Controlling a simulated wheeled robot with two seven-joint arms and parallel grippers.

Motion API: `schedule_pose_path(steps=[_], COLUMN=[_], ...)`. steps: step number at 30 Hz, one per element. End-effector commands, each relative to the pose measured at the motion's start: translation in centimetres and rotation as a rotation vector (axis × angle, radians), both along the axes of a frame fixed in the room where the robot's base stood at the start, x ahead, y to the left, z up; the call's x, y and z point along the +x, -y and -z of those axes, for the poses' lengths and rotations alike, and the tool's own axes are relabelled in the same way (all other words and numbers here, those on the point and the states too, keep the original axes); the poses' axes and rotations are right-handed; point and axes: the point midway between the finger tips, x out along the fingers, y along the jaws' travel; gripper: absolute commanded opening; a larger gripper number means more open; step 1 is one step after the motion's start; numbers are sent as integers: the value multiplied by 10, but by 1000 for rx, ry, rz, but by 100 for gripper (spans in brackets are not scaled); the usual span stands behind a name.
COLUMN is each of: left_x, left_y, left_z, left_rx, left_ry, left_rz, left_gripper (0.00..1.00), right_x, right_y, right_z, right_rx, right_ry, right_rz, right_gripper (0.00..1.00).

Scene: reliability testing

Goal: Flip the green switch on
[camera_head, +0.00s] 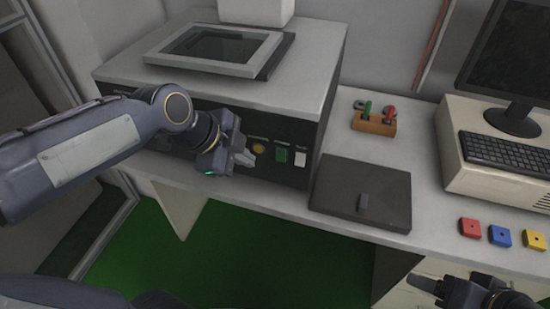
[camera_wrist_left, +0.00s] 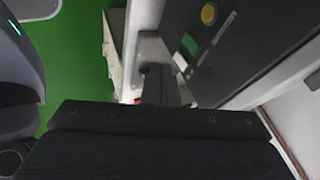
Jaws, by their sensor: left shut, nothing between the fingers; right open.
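The green switch (camera_head: 281,155) is on the dark front panel of a grey machine in the head view, between a yellow round button (camera_head: 259,148) and a white switch (camera_head: 300,159). In the left wrist view the green switch (camera_wrist_left: 189,43) shows on the panel beside the yellow button (camera_wrist_left: 208,14). My left gripper (camera_head: 246,158) is shut and empty, in front of the panel and just left of the green switch. I cannot tell whether its tips touch the panel. My right gripper (camera_head: 482,292) is open at the lower right, away from the panel.
A dark flat lid with a handle (camera_head: 361,190) lies on the table right of the machine (camera_head: 290,90). Behind it is a wooden block (camera_head: 373,123) with green and red items. Red, blue and yellow blocks (camera_head: 500,237) lie near the front edge. A keyboard (camera_head: 505,152) and monitor stand at right.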

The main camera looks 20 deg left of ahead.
Motion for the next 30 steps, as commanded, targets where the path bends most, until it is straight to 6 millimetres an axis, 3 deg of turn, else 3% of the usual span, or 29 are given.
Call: schedule_pose_path(steps=[15, 21, 30], left_x=[41, 71, 82], left_y=[37, 37, 37], left_z=[82, 82, 83], left_rx=[1, 0, 0], left_ry=[-7, -2, 0], left_rz=[2, -2, -1], left_gripper=[0, 0, 0], right_x=[0, 0, 0], right_y=[0, 0, 0], right_z=[7, 2, 1], right_rx=[0, 0, 0], right_ry=[0, 0, 0], right_rz=[0, 0, 0], right_gripper=[67, 67, 67])
